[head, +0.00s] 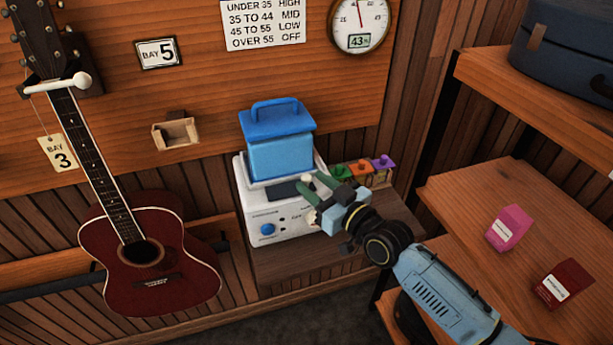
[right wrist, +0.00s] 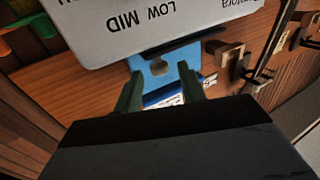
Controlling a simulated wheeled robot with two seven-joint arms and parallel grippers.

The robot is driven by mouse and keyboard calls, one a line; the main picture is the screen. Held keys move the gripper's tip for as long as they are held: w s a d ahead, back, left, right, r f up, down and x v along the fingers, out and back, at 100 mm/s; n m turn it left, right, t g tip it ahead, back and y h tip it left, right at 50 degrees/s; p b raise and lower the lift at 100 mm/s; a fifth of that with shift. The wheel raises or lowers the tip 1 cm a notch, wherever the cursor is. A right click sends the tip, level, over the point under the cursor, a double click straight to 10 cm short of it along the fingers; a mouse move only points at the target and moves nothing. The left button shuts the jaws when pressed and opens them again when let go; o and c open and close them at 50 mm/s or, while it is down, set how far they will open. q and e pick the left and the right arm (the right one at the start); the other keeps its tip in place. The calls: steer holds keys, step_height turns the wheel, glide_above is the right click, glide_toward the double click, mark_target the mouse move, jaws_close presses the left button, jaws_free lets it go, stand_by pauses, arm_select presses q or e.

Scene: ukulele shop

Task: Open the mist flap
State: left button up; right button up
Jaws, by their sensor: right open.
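The humidifier has a white base (head: 262,212) with a blue dial and a blue tank (head: 279,155) with a handle on top. A dark flap (head: 283,190) lies at the base's top front edge and looks closed. My right gripper (head: 312,186) is open, its green fingers just right of the flap, apart from it as far as I can tell. In the right wrist view the green fingers (right wrist: 158,92) stand apart with nothing clearly between them. My left gripper is out of view.
Small green, orange and purple items (head: 362,169) stand in a rack right of the humidifier. A dark red guitar (head: 150,255) hangs at left. Shelves with pink (head: 509,228) and red (head: 556,284) boxes are at right. A gauge (head: 359,22) is on the wall.

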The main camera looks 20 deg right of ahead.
mark_target(310, 181)
steer(key=shift+x, duration=1.65)
jaws_close()
